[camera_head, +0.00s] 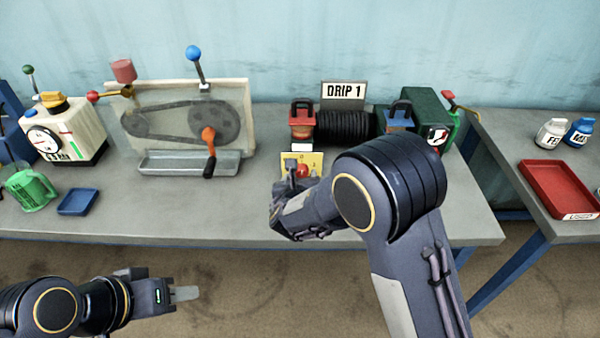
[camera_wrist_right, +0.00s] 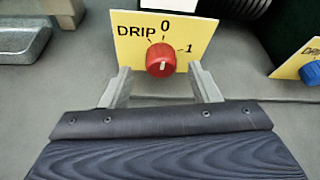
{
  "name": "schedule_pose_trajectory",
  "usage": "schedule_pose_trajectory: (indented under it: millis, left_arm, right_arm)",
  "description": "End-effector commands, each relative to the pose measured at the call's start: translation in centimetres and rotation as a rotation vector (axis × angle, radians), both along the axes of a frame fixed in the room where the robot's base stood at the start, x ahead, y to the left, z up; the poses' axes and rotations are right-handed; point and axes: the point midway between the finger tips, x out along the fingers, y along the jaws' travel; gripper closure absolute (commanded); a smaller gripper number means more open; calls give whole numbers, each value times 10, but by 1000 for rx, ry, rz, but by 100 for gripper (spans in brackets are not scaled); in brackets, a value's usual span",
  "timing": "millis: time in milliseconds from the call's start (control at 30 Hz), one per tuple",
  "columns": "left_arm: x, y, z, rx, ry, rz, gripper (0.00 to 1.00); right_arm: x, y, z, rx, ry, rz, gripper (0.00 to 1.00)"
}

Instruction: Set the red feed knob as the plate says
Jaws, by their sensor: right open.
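The red feed knob (camera_wrist_right: 160,57) is on a yellow panel (camera_wrist_right: 198,35) marked DRIP at left, 0 at top and 1 at right. A short white mark shows low on the knob's face; I cannot tell surely which label it points to. The plate (camera_head: 344,91) behind reads "DRIP 1". My right gripper (camera_wrist_right: 160,72) is open, one finger on each side of the knob, with visible gaps and nothing held.
A second yellow panel with a blue knob (camera_wrist_right: 311,72) stands to the right in the wrist view. A grey drip tray (camera_head: 190,163) and orange crank (camera_head: 209,140) are left of the panel. A green jug (camera_head: 30,188) and blue tray (camera_head: 78,201) sit further left.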

Motion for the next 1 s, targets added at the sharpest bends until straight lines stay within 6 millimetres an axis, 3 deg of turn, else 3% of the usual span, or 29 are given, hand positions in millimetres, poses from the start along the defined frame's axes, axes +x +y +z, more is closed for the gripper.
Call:
schedule_pose_trajectory:
  millis: [200, 500, 833, 1000]
  left_arm:
    - [0, 0, 3, 0, 0, 0, 64]
    - [0, 0, 3, 0, 0, 0, 64]
    - [0, 0, 3, 0, 0, 0, 64]
    - [0, 0, 0, 0, 0, 0, 64]
  right_arm:
    - [20, -2, -8, 0, 1, -2, 44]
    - [23, -2, -9, 1, 1, -2, 44]
    - [22, -2, -9, 2, 1, -2, 88]
    - [22, -2, -10, 9, 1, -3, 89]
